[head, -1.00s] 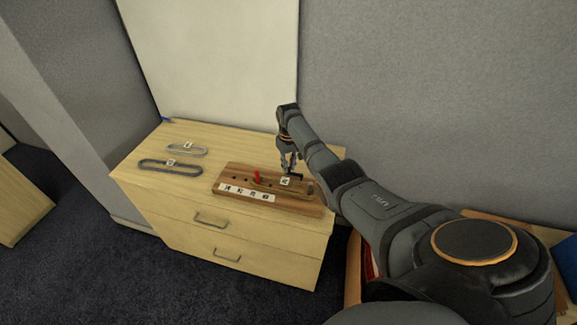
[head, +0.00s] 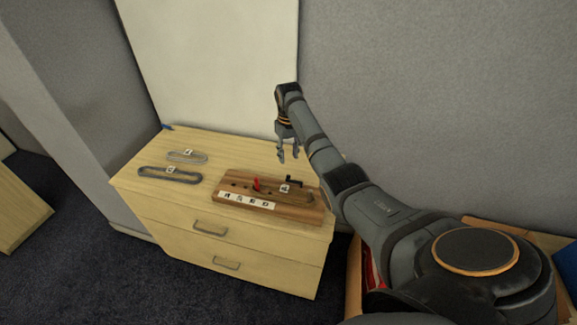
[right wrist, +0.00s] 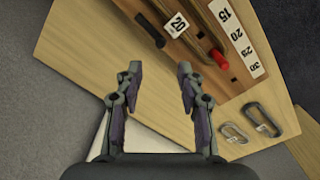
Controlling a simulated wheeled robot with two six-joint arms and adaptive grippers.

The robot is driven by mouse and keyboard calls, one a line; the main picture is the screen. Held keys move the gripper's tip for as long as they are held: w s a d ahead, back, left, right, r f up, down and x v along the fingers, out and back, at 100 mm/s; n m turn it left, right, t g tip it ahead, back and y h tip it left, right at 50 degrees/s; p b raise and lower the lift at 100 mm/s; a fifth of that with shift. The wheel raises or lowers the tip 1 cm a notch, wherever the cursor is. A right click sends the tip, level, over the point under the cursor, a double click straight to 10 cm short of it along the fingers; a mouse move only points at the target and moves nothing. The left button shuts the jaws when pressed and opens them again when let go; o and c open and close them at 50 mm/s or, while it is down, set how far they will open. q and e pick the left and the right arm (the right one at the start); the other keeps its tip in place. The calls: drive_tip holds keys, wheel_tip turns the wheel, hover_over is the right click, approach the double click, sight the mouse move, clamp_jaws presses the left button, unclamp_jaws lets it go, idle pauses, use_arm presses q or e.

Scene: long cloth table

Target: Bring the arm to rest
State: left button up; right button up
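My right gripper (head: 288,154) is open and empty, raised above the cabinet top behind the wooden board (head: 300,213). In the right wrist view its two fingers (right wrist: 160,72) stand wide apart with only bare cabinet top between them. The board carries a red peg (head: 257,184), a black T-shaped piece (head: 293,181), a small white tag (head: 285,188) reading 20, and a strip of number labels (head: 246,200). The black piece (right wrist: 150,30) is apart from the fingers. My left gripper is not in view.
A dark loop (head: 170,178) and a smaller grey loop (head: 187,156), each with a tag, lie on the left of the light wood cabinet (head: 160,200). A white panel (head: 215,65) and grey wall stand behind. An open box (head: 353,275) is beside the cabinet, below my right arm.

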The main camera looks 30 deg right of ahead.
wheel_tip(320, 180, up, 3)
drive_tip(key=shift+f, duration=0.1)
idle(0.5)
